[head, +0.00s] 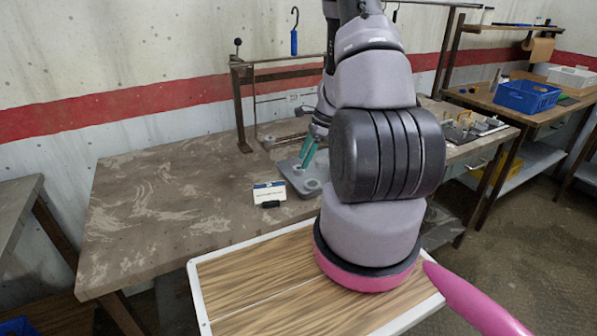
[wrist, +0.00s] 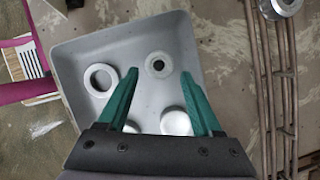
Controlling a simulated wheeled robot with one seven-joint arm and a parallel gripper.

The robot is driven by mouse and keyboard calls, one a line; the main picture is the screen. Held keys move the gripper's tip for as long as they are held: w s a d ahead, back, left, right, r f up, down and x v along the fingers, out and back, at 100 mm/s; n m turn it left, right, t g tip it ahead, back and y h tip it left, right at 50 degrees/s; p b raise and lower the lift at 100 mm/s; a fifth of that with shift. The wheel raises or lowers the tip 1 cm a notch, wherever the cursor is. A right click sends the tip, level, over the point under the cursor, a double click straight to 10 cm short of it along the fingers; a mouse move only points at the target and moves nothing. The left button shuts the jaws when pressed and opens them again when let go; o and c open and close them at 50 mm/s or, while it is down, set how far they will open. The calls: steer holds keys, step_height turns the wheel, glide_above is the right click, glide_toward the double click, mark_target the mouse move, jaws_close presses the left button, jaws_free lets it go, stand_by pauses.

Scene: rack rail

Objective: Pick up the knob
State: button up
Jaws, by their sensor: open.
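My gripper (wrist: 158,72) has two green fingers, spread apart with nothing between them. In the head view the green fingers (head: 309,151) point down over a grey tray (head: 292,179) on the workbench. In the wrist view the tray (wrist: 72,55) holds a pale ring (wrist: 101,77), a round piece with a dark centre (wrist: 158,64), and pale round pieces, one (wrist: 175,121) beside the right finger. The dark-centred piece appears between the fingertips, below them. I cannot tell which round piece is the knob. My arm hides part of the bench.
A metal rack frame (head: 240,105) stands behind the tray; its rails (wrist: 263,85) run along the tray's right in the wrist view. A small white card (head: 268,193) stands left of the tray. The bench's left part (head: 150,200) is clear. A blue crate (head: 527,96) is on the right bench.

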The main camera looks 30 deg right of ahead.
mark_target(299, 170)
steer(key=x, duration=0.3)
steer(key=shift+a+f, duration=0.1)
steer(key=shift+a, duration=0.15)
steer(key=shift+c, duration=0.4)
jaws_close()
